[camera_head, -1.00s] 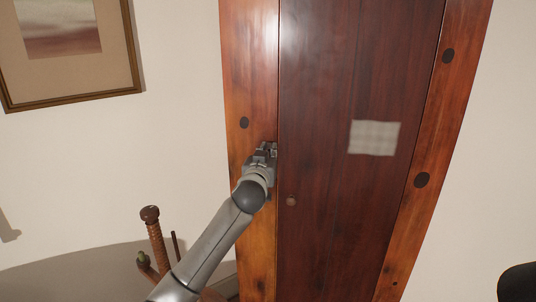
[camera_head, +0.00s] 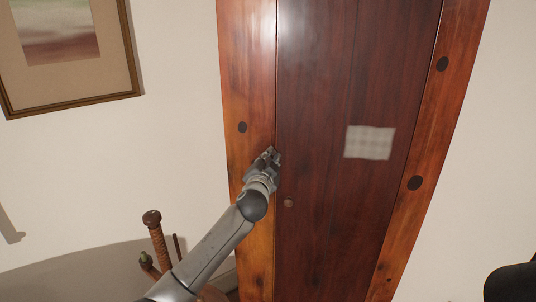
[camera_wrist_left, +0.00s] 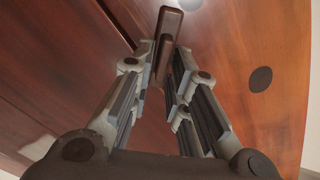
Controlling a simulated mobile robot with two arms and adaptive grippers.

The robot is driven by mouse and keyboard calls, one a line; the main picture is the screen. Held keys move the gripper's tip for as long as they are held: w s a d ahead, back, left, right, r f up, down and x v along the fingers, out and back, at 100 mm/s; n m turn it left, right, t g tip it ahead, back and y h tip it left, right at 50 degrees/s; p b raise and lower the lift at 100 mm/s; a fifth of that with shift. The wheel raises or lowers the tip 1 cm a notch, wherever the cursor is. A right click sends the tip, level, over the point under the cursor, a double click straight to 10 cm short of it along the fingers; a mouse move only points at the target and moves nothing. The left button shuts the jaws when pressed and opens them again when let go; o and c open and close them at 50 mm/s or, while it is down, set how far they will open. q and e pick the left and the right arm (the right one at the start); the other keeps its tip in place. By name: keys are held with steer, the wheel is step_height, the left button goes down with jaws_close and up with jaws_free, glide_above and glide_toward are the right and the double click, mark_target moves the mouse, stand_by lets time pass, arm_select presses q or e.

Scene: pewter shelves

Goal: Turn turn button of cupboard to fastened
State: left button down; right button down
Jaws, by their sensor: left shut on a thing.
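The cupboard has a dark red-brown door (camera_head: 335,90) that lies closed in its orange-brown wooden frame (camera_head: 248,70). The turn button (camera_wrist_left: 169,28) is a small brown wooden bar in the left wrist view, between my left fingertips (camera_wrist_left: 166,62). My left gripper (camera_head: 272,156) is shut on it at the door's left edge. The bar leans across the view at an angle to the door seam. In the head view the gripper hides the button. My right gripper is not in view.
A round knob (camera_head: 288,202) sits on the door just below and right of my left gripper. A pale square patch (camera_head: 370,142) is on the door. A wooden post (camera_head: 157,235) stands at lower left. A framed picture (camera_head: 125,50) hangs on the left wall.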

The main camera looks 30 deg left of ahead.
arm_select(q)
steer(key=m+p, duration=0.1)
steer(key=m, duration=0.1)
steer(key=m+p, duration=0.1)
steer(key=m, duration=0.1)
steer(key=shift+w+d+f+m, duration=0.1)
steer(key=shift+d+f+m, duration=0.05)
steer(key=shift+m, duration=0.15)
steer(key=shift+d+f+m+p, duration=0.15)
steer(key=shift+m+p, duration=0.35)
steer(key=shift+m, duration=0.65)
steer(key=shift+a+f+m+p, duration=0.1)
steer(key=shift+f+m+p, duration=0.3)
steer(key=shift+m, duration=0.75)
steer(key=c, duration=1.6)
jaws_free()
steer(key=shift+r, duration=0.1)
steer(key=v, duration=1.2)
